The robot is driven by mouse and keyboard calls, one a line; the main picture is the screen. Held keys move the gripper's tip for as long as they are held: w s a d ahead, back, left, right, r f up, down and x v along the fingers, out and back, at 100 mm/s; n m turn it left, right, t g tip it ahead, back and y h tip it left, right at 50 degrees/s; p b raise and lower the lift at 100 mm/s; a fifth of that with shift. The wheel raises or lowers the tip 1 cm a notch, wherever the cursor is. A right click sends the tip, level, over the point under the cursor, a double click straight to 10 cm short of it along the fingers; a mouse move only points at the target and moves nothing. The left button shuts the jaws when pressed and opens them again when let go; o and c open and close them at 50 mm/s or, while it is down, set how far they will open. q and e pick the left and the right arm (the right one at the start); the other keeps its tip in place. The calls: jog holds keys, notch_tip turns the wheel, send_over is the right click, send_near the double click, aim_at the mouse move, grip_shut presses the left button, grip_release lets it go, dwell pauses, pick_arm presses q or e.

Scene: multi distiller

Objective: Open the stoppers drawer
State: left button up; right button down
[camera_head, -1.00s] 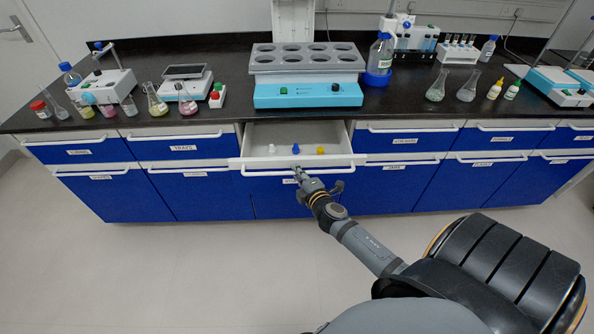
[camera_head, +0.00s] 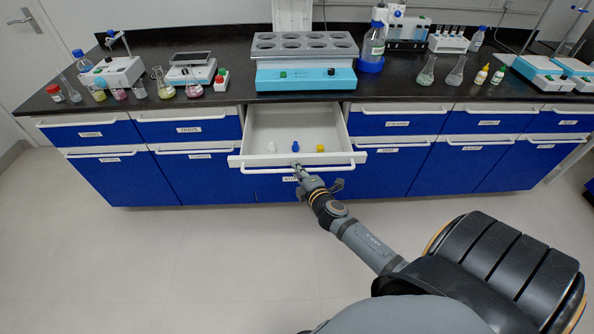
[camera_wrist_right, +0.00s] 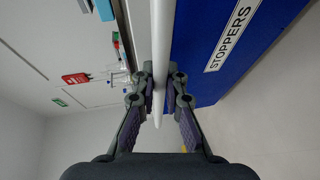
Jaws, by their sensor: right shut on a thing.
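The stoppers drawer (camera_head: 262,128) stands pulled out from the middle of the bench, under the multi-distiller. Inside lie a white stopper (camera_head: 272,147), a blue stopper (camera_head: 295,143) and a yellow stopper (camera_head: 320,148). My right gripper (camera_head: 297,165) is at the middle of the drawer's front edge. In the right wrist view, the fingers of the right gripper (camera_wrist_right: 160,84) are closed around the white bar handle (camera_wrist_right: 161,40), beside the blue front with the STOPPERS label (camera_wrist_right: 232,35). My left gripper is not in view.
A teal and grey multi-distiller (camera_head: 305,78) stands on the black worktop above the drawer. Flasks and bottles line the worktop on both sides. Neighbouring drawers, such as the left one (camera_head: 188,127), are shut. The floor (camera_head: 150,260) in front is clear.

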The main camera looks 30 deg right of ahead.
jog(key=c, duration=1.4)
grip_release()
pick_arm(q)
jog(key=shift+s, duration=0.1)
pick_arm(e)
jog(key=shift+s, duration=0.1)
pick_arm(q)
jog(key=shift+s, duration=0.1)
pick_arm(e)
jog(key=v, duration=1.1)
jog(key=shift+s+r, duration=0.15)
jog(key=shift+s, duration=0.25)
jog(key=shift+d, duration=0.1)
